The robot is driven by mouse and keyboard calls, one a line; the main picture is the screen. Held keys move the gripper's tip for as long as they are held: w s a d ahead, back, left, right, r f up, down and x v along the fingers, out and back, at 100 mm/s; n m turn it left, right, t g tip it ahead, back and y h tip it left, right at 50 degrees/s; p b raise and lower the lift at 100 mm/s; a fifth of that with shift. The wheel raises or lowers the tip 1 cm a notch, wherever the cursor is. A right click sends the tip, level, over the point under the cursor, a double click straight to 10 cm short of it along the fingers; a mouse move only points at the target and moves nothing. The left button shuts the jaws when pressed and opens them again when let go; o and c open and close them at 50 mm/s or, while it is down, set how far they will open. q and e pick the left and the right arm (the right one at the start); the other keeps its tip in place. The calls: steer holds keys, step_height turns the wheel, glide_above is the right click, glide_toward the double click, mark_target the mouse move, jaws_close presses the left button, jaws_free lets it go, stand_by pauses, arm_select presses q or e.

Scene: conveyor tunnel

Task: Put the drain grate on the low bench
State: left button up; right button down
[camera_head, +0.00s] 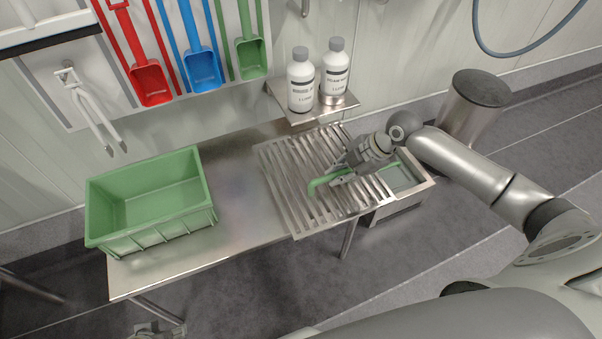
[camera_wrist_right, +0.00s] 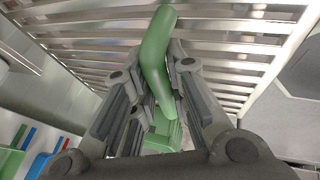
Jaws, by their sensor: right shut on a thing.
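The drain grate (camera_head: 285,185) is a slatted steel rack at the right end of the low bench (camera_head: 238,200), partly past its edge. A bent green bar (camera_head: 322,184), seemingly its handle, runs over the slats. My right gripper (camera_head: 343,179) is shut on this green bar; in the right wrist view the bar (camera_wrist_right: 155,55) passes between the fingers, with the slats (camera_wrist_right: 240,50) behind. I cannot tell whether the grate touches the bench. A small grey part at the bottom edge of the head view may be my left gripper; its fingers are not clear.
A green crate (camera_head: 150,205) stands on the bench's left end. Bare bench top lies between crate and grate. Two white bottles (camera_head: 301,80) stand on a small wall shelf (camera_head: 315,112) behind the grate. A steel basin (camera_head: 415,182) lies right of the grate.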

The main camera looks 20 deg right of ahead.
steer(key=b, duration=0.1)
glide_toward(300, 175)
steer(key=w+a+f, duration=0.1)
steer(key=f, duration=0.1)
steer(key=w+a+f, duration=0.1)
steer(key=w+a, duration=0.1)
steer(key=shift+a+f, duration=0.25)
steer(key=shift+f, duration=0.15)
steer(key=shift+f+b, duration=0.65)
steer(key=shift+f, duration=1.1)
steer(key=c, duration=1.7)
jaws_free()
steer(key=shift+s+f, duration=0.15)
steer(key=shift+s, duration=0.05)
arm_select(q)
steer(key=shift+v, duration=1.15)
arm_select(e)
steer(key=shift+o, duration=1.4)
arm_select(q)
steer(key=shift+s+a, duration=0.1)
steer(key=shift+s, duration=0.05)
